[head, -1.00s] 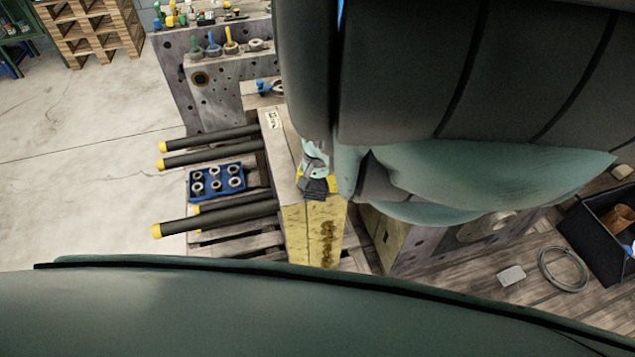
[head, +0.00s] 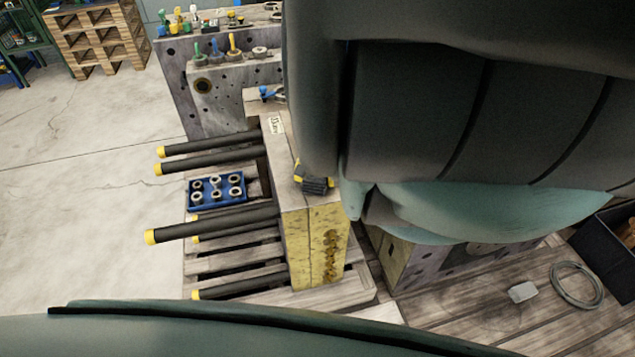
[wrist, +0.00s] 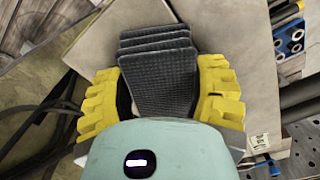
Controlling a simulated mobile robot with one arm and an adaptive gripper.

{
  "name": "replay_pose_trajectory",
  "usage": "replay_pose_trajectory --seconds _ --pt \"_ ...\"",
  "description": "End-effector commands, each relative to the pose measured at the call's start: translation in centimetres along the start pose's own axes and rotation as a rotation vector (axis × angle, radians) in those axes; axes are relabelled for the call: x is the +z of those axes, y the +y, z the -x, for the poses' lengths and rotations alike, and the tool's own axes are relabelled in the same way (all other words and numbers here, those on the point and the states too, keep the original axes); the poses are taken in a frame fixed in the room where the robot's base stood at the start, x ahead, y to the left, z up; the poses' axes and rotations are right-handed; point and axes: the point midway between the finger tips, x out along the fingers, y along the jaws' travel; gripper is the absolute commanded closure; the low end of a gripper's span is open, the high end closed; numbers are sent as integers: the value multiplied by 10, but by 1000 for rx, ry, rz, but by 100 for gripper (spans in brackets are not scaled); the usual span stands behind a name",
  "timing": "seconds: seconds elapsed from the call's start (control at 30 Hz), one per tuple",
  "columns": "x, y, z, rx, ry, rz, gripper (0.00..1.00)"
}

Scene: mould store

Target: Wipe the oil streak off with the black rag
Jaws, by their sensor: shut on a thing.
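The black rag (head: 317,186) is a folded, ribbed dark cloth at the top front edge of the mould block (head: 297,235), in the head view. In the wrist view the rag (wrist: 158,75) sits between the yellow fingers of my gripper (wrist: 160,88), which is shut on it. Whether the rag touches the block is unclear. The oil streak (head: 332,256) is a dark brown, blotchy vertical mark on the block's yellow front face, below and slightly right of the rag. Most of my gripper is hidden behind my arm in the head view.
Dark rods with yellow ends (head: 205,230) stick out left of the block. A blue tray (head: 220,203) of metal rings lies among them. Another block (head: 428,262) stands close on the right, with a coiled cable (head: 577,285) beyond. Open floor lies left.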

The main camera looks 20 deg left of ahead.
Motion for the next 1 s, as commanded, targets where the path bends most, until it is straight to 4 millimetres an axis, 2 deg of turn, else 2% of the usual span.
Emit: replay_pose_trajectory --seconds 0.6,1.0 --pt "-26 -13 -6 -1 4 1 80" --pt "-35 -18 -8 -2 4 1 80"
